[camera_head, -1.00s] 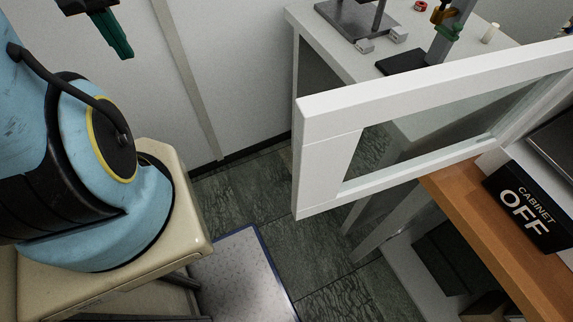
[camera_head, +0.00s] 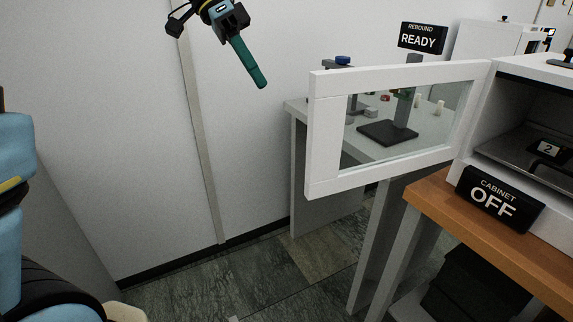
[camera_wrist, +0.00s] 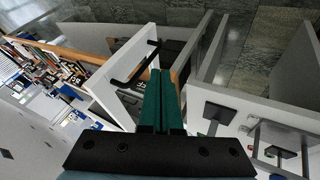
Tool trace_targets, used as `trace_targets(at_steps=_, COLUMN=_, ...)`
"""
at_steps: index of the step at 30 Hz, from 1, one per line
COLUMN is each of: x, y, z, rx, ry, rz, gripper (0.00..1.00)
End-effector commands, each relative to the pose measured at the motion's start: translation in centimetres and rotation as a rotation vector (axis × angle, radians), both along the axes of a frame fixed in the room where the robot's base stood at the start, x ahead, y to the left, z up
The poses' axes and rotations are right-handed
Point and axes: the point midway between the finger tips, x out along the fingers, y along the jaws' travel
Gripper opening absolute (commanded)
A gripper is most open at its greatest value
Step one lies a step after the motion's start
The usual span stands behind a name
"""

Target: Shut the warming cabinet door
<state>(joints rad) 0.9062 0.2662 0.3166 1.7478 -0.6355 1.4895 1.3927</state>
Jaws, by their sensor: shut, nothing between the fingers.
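The warming cabinet (camera_head: 515,160) stands at the right on a wooden bench, its dark interior exposed. Its white-framed door (camera_head: 325,150) with a glass window stands wide open, swung out to the left from the cabinet's left side. My gripper (camera_head: 262,84) has green fingers pressed together and empty. In the head view it is above and left of the door's free edge, apart from it. In the wrist view the fingertips (camera_wrist: 165,73) show beside a white framed panel (camera_wrist: 105,85) with a black bar handle (camera_wrist: 135,68), probably the door. I cannot tell the gap between them.
A black "CABINET OFF" sign (camera_head: 497,200) sits on the wooden bench (camera_head: 440,200) before the cabinet. A grey table with a stand (camera_head: 385,132) and a "REBOUND READY" sign (camera_head: 422,38) are behind the door. Floor (camera_head: 270,280) left of the bench is clear.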

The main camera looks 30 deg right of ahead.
Motion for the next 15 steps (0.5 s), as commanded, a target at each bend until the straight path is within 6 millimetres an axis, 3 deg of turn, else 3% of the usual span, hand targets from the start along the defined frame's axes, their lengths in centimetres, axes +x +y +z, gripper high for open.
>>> trace_targets(at_steps=7, x=-1.5, y=-1.2, z=-0.6, rx=-0.026, ry=0.009, rz=-0.052, gripper=0.00)
trace_targets(at_steps=15, x=-4.3, y=-2.6, z=-4.7, rx=-0.022, ry=0.009, rz=-0.050, gripper=0.00)
